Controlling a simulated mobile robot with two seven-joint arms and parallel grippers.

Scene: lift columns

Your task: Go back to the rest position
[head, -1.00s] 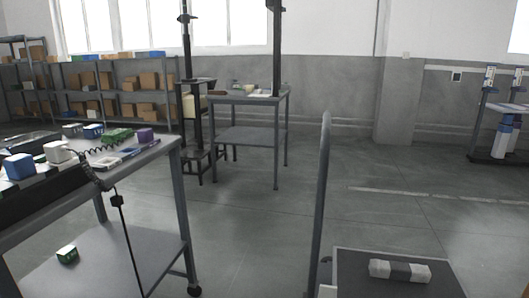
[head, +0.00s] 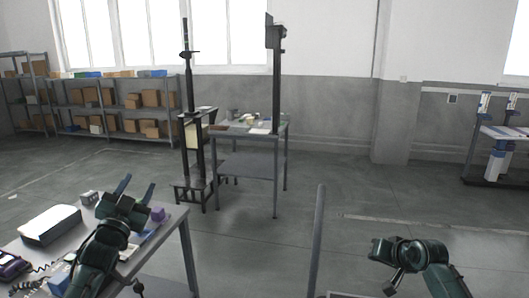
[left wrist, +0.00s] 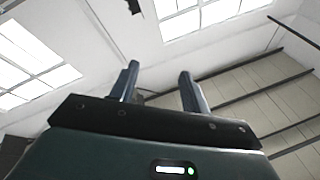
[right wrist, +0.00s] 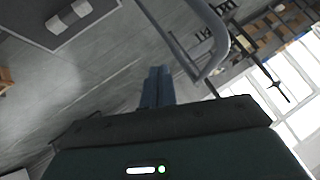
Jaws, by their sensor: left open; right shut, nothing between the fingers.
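My left gripper (head: 137,188) is raised over the workbench at the left of the head view, its two fingers apart and pointing up. In the left wrist view its fingers (left wrist: 158,90) stand apart with nothing between them, facing windows and ceiling. My right gripper (head: 385,252) is at the lower right of the head view, over the floor area. In the right wrist view its fingers (right wrist: 158,88) are together, with nothing held.
The workbench (head: 178,222) carries a white box (head: 50,224) and small items beside my left arm. A grey upright bar (head: 318,235) stands between my arms; it curves near the right fingers in the right wrist view (right wrist: 205,65). A second table (head: 250,165) and shelves (head: 110,110) stand farther back.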

